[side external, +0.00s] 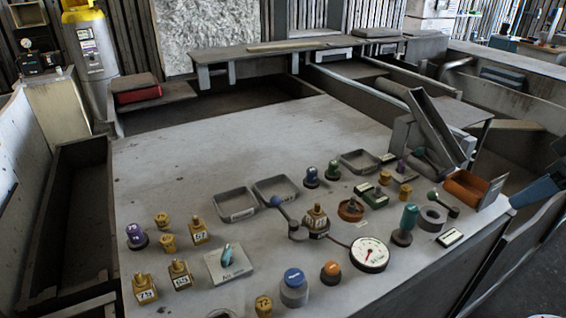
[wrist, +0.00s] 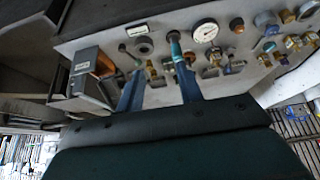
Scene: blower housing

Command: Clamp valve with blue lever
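A valve (side external: 299,232) with a grey lever arm ending in a dark blue ball (side external: 275,201) stands mid-bench, left of the round gauge. A light plate with a short light-blue lever (side external: 227,256) lies further left and nearer the camera. I cannot tell which the task names. My gripper shows as blue fingers at the right edge of the side view (side external: 537,190), off the bench and well away from both. In the wrist view my gripper (wrist: 157,78) has its two blue fingers apart, with nothing held between them.
The white gauge (side external: 369,253), a teal-handled part (side external: 406,223), an orange bin (side external: 466,188) and several numbered brass parts crowd the bench front. A slanted grey channel (side external: 428,118) rises at the right. The back left of the bench (side external: 200,150) is clear.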

